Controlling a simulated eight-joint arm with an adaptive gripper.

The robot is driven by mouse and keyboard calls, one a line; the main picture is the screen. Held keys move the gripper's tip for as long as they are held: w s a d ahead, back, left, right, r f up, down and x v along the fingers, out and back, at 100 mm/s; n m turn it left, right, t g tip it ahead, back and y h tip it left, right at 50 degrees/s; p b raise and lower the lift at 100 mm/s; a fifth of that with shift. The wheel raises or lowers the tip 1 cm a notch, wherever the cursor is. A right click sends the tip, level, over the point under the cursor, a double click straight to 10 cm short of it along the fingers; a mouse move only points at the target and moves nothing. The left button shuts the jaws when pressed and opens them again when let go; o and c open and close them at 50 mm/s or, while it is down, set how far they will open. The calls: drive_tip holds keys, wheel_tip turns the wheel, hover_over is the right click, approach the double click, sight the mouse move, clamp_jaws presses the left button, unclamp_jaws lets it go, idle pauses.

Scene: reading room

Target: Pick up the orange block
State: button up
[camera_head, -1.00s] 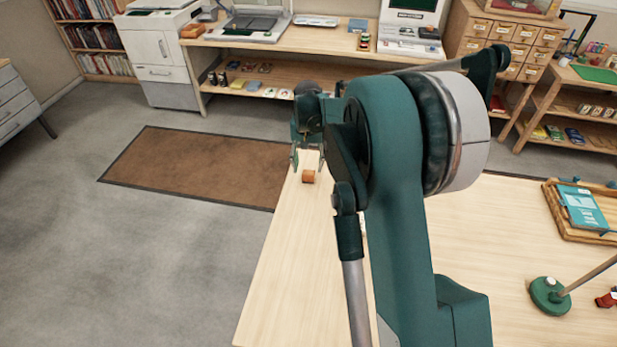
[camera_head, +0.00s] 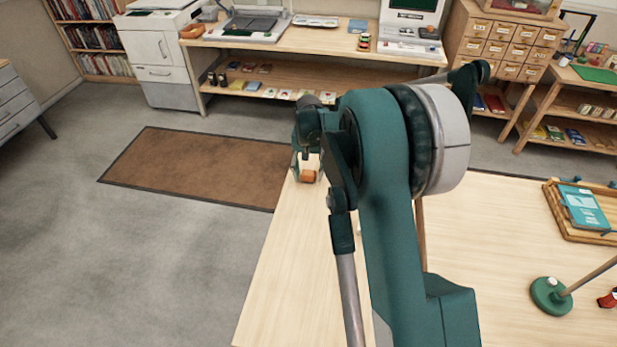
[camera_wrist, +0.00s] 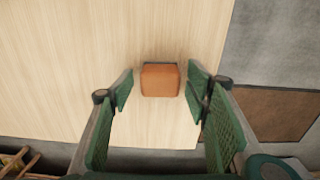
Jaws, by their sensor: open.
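The orange block (camera_head: 307,176) rests on the pale wooden table near its far left corner. In the wrist view the orange block (camera_wrist: 160,80) sits in the gap between the fingers, towards their tips, with bare table on both sides of it. My gripper (camera_wrist: 158,92) is open, with its green finger pads apart and not visibly touching the block. In the head view my gripper (camera_head: 306,165) is low over the table corner, around the block. My arm hides part of the gripper there.
The table (camera_head: 290,280) is clear around the block. A basket tray (camera_head: 580,233) with a teal book (camera_head: 584,208) and a green lamp-like base (camera_head: 551,296) stand at the right. A brown mat (camera_head: 195,165) lies on the floor to the left.

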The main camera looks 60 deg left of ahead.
sight(309, 171)
drive_tip(key=c, duration=1)
drive_tip(key=shift+r, duration=0.15)
drive_tip(key=shift+r+p, duration=0.5)
drive_tip(key=shift+r, duration=4.4)
